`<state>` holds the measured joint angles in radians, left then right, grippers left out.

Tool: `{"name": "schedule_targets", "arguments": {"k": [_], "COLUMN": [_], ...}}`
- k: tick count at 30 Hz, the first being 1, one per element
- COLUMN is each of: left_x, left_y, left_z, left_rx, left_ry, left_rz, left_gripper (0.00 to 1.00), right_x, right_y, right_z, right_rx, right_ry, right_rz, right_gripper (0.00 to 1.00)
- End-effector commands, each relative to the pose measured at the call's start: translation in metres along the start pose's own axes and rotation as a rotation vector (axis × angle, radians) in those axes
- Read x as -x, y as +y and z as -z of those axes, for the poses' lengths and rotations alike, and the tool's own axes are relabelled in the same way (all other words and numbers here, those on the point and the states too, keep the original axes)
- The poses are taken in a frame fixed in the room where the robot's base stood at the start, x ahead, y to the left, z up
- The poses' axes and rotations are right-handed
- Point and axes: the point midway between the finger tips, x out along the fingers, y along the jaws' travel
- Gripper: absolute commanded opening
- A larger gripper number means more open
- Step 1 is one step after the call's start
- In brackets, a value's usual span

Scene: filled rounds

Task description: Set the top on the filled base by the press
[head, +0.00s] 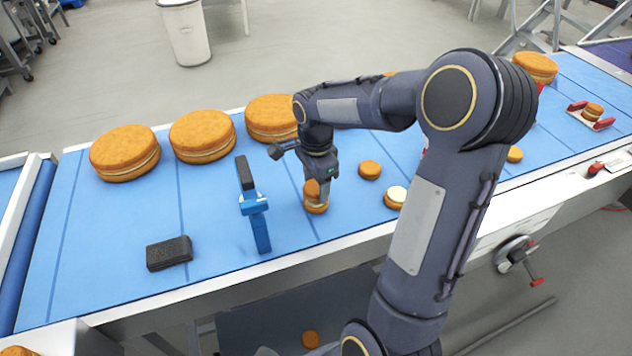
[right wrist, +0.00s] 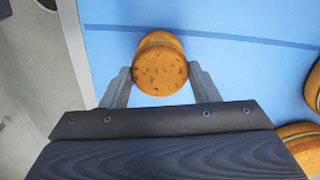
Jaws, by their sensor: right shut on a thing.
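My right gripper (head: 319,188) is low over the blue belt, shut on a small orange-brown round top (right wrist: 160,72). In the head view a pale-banded round (head: 316,208) shows right below the fingers; I cannot tell whether the top touches it. In the right wrist view the top's speckled face is between the fingertips, with a pale-banded edge behind it. A base with white filling on top (head: 396,194) lies on the belt to the right, partly hidden by my right arm. A red-jawed fixture, perhaps the press (head: 590,121), stands farther right with a small round on it. My left gripper is out of view.
Several large rounds (head: 202,135) line the far edge. A small plain round (head: 369,170) lies near the filled base. The belt's left front is clear.

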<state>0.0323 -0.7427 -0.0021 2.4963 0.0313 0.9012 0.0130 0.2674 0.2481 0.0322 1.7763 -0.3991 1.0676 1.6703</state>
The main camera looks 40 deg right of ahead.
Motion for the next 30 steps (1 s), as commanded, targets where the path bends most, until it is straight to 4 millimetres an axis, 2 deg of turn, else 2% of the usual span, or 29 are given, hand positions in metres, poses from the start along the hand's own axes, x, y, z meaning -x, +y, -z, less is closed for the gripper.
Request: {"name": "schedule_targets", "arguments": {"k": [30], "left_x": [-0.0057], "left_y": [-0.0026], "left_z": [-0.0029], "left_rx": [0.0], "left_ry": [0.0], "left_rz": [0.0], "left_gripper": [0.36], "right_x": [-0.0083], "right_y": [0.0], "right_z": [0.0003], "right_rx": [0.0], "right_ry": [0.0], "right_rz": [0.0], "right_gripper": [0.45]}}
